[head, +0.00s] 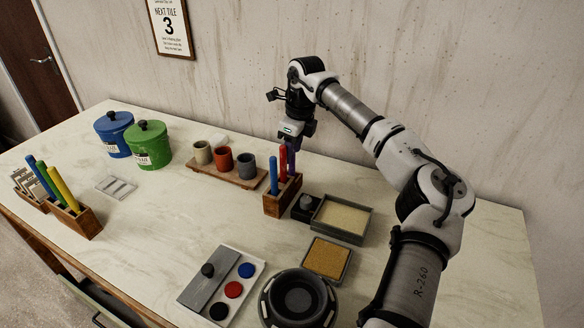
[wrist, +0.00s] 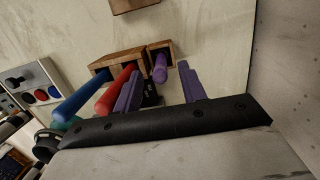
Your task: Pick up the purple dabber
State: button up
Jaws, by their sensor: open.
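The purple dabber (wrist: 160,68) stands in the right-hand slot of a wooden holder in the wrist view. My gripper (wrist: 159,78) is open, its two purple fingers on either side of the dabber in that view; I see no contact. In the head view my gripper (head: 291,160) is over the right part of the holder (head: 283,201); there I cannot tell the purple dabber from my purple fingers. A red dabber (wrist: 113,96) and a blue dabber (wrist: 82,97) stand in the same holder, left of the purple one. The red one is close to my left finger.
A grey tray with sandy filling (head: 342,216) and a dark knobbed block (head: 305,207) are right of the holder. A wooden board (head: 228,180) with several cups stands to its left. Another holder (head: 76,222) is at far left. Table behind the holder is clear.

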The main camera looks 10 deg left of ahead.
jog(key=shift+a+f, duration=0.1)
jog(key=shift+f, duration=0.6)
grip_shut()
notch_tip(320, 180, up, 20)
jog(key=b, duration=0.2)
